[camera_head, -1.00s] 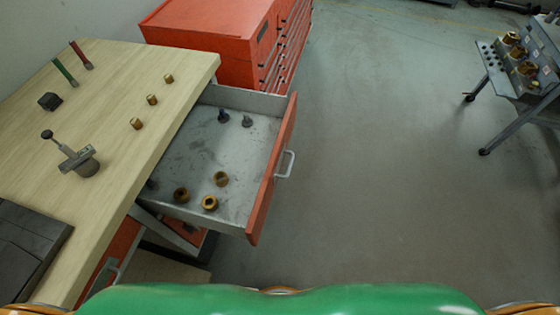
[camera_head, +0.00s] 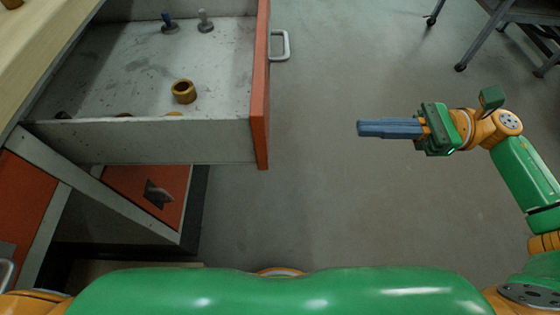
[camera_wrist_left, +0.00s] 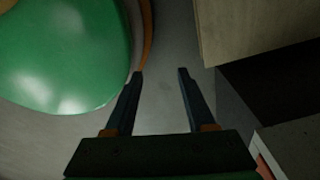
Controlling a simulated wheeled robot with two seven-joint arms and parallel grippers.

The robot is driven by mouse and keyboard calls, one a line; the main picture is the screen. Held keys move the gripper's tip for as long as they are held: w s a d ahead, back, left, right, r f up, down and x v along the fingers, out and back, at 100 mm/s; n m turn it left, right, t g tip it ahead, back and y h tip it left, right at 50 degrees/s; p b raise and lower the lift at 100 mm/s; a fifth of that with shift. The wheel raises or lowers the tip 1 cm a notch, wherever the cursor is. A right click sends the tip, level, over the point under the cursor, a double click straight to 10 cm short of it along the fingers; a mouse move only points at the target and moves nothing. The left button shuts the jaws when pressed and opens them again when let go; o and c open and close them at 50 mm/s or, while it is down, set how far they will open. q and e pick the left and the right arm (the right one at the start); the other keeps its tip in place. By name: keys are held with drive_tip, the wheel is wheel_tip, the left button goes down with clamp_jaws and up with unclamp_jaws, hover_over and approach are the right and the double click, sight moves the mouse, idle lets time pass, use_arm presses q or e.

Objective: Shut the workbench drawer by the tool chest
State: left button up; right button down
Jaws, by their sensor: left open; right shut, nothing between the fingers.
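The workbench drawer (camera_head: 160,140) is pulled open in the head view, a grey metal tray with an orange front (camera_head: 260,95) and a pale handle (camera_head: 281,46) on its right side. It holds a brass ring (camera_head: 184,91), a dark blue bolt (camera_head: 169,22) and a grey bolt (camera_head: 205,21). My right gripper (camera_head: 362,129) is shut and empty, to the right of the drawer front and apart from it, its fingers pointing left. My left gripper (camera_wrist_left: 160,75) shows in the left wrist view, open with nothing between its fingers. The tool chest is out of view now.
The pale wooden workbench top (camera_head: 40,40) is at the upper left. An orange lower panel (camera_head: 150,190) is below the drawer. A grey wheeled stand (camera_head: 515,15) is at the upper right. The floor (camera_head: 330,215) between drawer and right arm is clear.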

use_arm(q)
drive_tip(key=r+p, duration=0.2)
drive_tip(key=d+r+p, duration=0.1)
drive_tip(key=r+p, duration=0.2)
drive_tip(key=shift+s+d, duration=0.15)
drive_tip(key=shift+d, duration=0.05)
use_arm(e)
drive_tip(key=a, duration=1.3)
drive_tip(key=shift+a, duration=0.4)
drive_tip(key=shift+r, duration=0.1)
